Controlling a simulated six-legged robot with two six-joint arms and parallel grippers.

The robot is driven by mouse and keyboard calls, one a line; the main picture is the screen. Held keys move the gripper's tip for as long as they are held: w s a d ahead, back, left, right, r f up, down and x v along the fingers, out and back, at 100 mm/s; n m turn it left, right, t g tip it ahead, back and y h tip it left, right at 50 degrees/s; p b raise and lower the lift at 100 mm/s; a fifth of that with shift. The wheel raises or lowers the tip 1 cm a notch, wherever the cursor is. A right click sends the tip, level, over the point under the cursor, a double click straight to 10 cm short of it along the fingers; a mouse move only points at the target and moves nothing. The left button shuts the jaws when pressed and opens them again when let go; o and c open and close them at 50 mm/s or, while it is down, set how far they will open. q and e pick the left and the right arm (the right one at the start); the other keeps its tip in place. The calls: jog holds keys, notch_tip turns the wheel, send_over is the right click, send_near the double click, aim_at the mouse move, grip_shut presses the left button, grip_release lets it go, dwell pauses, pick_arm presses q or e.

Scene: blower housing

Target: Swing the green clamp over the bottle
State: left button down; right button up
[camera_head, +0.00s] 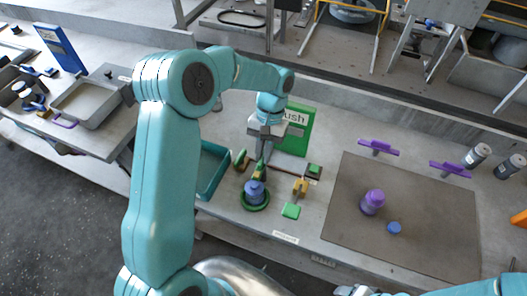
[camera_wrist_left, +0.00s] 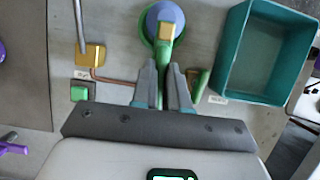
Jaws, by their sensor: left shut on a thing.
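A blue bottle (camera_head: 254,190) stands in a green ring holder (camera_head: 256,206) on the bench; it also shows in the left wrist view (camera_wrist_left: 154,20). The green clamp (camera_head: 260,172) has a yellow tip (camera_wrist_left: 167,31), which overlaps the bottle's top in the wrist view. I cannot tell whether it touches the bottle. My left gripper (camera_head: 264,153) is shut on the clamp's green arm (camera_wrist_left: 161,68), behind the bottle in the head view. The fingers (camera_wrist_left: 161,88) hide part of that arm. My right gripper (camera_head: 350,291) is barely visible at the bottom edge.
A teal bin (camera_head: 212,172) stands left of the holder. A yellow post (camera_head: 300,187) and green pad (camera_head: 291,211) are to its right. A purple bottle (camera_head: 372,202) and blue cap (camera_head: 394,228) are on a brown mat (camera_head: 430,250). A green sign (camera_head: 297,138) stands behind.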

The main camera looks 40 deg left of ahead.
pick_arm(q)
jog(key=shift+f, duration=0.15)
jog(key=c, duration=1.1)
grip_release()
jog(key=shift+c, duration=0.2)
jog(key=v, duration=1.6)
jog(key=shift+w, duration=0.2)
jog(key=shift+a, duration=0.1)
